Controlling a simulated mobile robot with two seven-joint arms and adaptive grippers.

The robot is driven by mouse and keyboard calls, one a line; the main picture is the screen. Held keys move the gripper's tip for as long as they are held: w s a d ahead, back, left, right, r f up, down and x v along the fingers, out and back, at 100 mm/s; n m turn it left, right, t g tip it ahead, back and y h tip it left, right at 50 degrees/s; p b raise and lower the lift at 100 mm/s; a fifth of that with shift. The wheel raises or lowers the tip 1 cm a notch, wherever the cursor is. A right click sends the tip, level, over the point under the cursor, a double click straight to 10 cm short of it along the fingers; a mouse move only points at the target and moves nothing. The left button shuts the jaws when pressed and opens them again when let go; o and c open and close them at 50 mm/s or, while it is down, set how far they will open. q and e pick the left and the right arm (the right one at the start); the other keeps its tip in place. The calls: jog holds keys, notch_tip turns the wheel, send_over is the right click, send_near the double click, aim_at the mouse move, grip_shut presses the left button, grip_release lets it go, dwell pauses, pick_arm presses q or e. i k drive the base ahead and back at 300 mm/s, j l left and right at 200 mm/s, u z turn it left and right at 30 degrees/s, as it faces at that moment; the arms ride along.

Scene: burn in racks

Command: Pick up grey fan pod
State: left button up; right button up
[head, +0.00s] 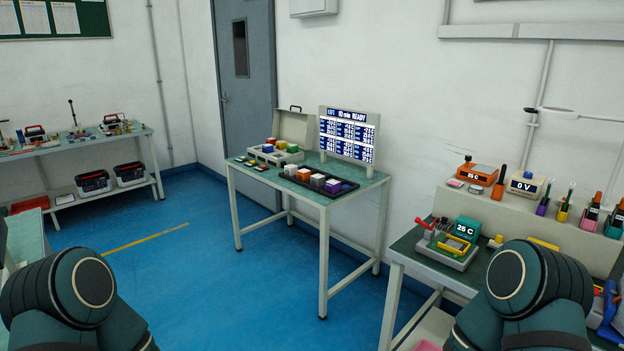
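A black rack (309,187) on the green-topped middle table holds a row of small block-like pods. They are a white pod (290,169), an orange pod (303,175), a pale grey or white pod (318,180) and a purple pod (333,186). The pale ones are too small to tell which is the grey fan pod. Only my two dark green arm links show at the bottom left and bottom right, well short of the middle table. Both grippers are out of view.
A cluttered bench (413,262) stands at right, another table (85,145) at far left. The blue floor (190,260) left of the middle table is clear.

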aim_at(317, 181)
jog(key=i+u, duration=0.2)
jog(key=i, duration=1.25)
